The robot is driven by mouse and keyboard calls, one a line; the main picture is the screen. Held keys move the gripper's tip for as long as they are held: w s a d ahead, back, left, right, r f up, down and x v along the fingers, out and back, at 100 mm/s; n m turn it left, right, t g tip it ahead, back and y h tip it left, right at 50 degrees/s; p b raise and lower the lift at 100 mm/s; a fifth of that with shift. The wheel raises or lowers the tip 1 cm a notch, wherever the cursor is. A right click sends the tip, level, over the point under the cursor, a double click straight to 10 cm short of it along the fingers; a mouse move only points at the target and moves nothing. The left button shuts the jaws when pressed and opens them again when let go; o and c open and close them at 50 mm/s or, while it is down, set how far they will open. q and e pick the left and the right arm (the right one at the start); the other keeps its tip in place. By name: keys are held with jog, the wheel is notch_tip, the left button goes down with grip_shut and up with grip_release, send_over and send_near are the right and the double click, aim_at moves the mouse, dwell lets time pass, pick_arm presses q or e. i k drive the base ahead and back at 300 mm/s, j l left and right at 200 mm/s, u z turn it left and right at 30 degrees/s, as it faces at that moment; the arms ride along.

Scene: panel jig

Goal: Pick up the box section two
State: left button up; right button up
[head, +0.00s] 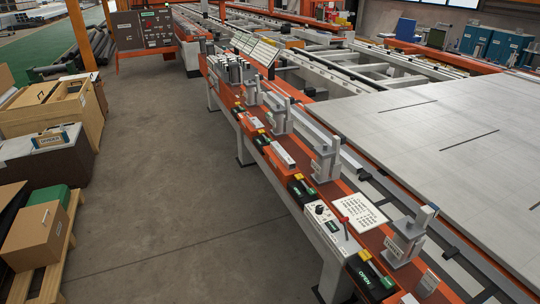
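Neither of my grippers is in view. No piece is readably marked as box section two, so I cannot tell which it is. Several grey upright metal pieces (232,70) stand close together on the far part of the orange jig rail (345,195). A small pale block (283,154) lies on an orange holder along the rail. A small grey block (427,284) stands at the near end of the rail. Grey clamps stand along the rail, among them one in the middle (326,160) and a nearer one (409,238).
A large grey panel (450,135) covers the right side. A cardboard box (35,237) and wooden crates (50,110) stand at left. The floor (165,170) between is clear.

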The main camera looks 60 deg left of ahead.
aim_at(289, 163)
jog(key=u, duration=2.05)
jog(key=i+j+u, duration=0.35)
jog(key=i, duration=0.2)
jog(key=i+j+u, duration=0.35)
jog(key=i, duration=0.25)
jog(key=i+u, duration=0.35)
jog(key=i, duration=0.25)
jog(key=i+z, duration=0.2)
jog(key=i, duration=0.3)
jog(key=i+j+z, duration=0.25)
jog(key=i, duration=0.2)
jog(key=i+j+z, duration=0.15)
jog(key=i+z, duration=0.15)
jog(key=z, duration=0.15)
jog(key=i+j+z, duration=0.2)
jog(key=z, duration=0.3)
jog(key=i+j+z, duration=0.25)
jog(key=z, duration=0.2)
jog(key=i+j+z, duration=0.1)
jog(key=j+z, duration=0.4)
jog(key=i+j+z, duration=0.1)
jog(key=j+z, duration=0.7)
jog(key=z, duration=0.15)
